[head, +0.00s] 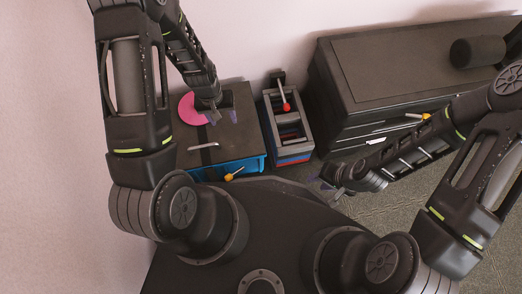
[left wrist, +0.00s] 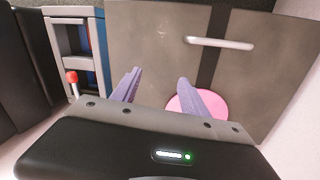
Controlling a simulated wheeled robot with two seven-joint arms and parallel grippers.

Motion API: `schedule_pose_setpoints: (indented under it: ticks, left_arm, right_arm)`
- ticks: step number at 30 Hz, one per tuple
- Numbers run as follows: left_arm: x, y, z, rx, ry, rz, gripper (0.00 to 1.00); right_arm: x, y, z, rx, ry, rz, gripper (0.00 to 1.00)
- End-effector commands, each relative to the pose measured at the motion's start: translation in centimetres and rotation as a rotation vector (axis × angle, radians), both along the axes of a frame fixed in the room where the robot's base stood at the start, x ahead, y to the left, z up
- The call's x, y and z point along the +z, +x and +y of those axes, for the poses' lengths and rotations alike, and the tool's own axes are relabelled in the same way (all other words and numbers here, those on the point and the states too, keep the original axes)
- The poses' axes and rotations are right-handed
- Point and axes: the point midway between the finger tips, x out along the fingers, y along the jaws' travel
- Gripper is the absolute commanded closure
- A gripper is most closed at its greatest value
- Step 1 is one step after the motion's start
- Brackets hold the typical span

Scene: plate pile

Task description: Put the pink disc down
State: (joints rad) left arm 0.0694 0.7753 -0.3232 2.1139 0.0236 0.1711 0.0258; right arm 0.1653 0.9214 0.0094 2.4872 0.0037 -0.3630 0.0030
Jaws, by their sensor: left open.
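The pink disc (head: 188,109) lies flat on the brown top of a low cabinet (head: 190,158), near its far left edge. My left gripper (head: 222,117) is above the cabinet top, just right of the disc. In the left wrist view the gripper (left wrist: 157,82) has its two purple fingers spread apart with nothing between them. The disc (left wrist: 175,104) shows there behind the right finger, which hides part of it. My right gripper (head: 330,188) hangs low right of the cabinet, away from the disc; its fingers are too small to judge.
A pale handle bar (head: 203,146) and a dark stripe are on the cabinet top. A grey frame with a red-knobbed lever (head: 286,107) stands right of it. A large dark chest (head: 400,60) with a black cylinder (head: 477,52) on top is further right. A wall rises behind.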

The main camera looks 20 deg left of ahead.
Motion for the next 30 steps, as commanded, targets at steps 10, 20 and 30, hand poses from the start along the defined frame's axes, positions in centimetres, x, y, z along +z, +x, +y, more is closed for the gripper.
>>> schedule_pose_setpoints:
  ticks: [10, 20, 30]
  left_arm:
    - [-1.6, -11.2, -16.7, -0.158, -0.215, -0.086, 0.48]
    - [-1.5, -11.4, -17.2, -0.162, -0.222, -0.097, 0.48]
    - [-1.5, -11.4, -17.1, -0.161, -0.221, -0.096, 0.48]
  right_arm:
    - [0.0, 0.0, 0.0, 0.000, 0.000, 0.000, 0.64]
    - [0.0, 0.0, 0.0, 0.000, 0.000, 0.000, 0.64]
    - [0.0, 0.0, 0.0, 0.000, 0.000, 0.000, 0.64]
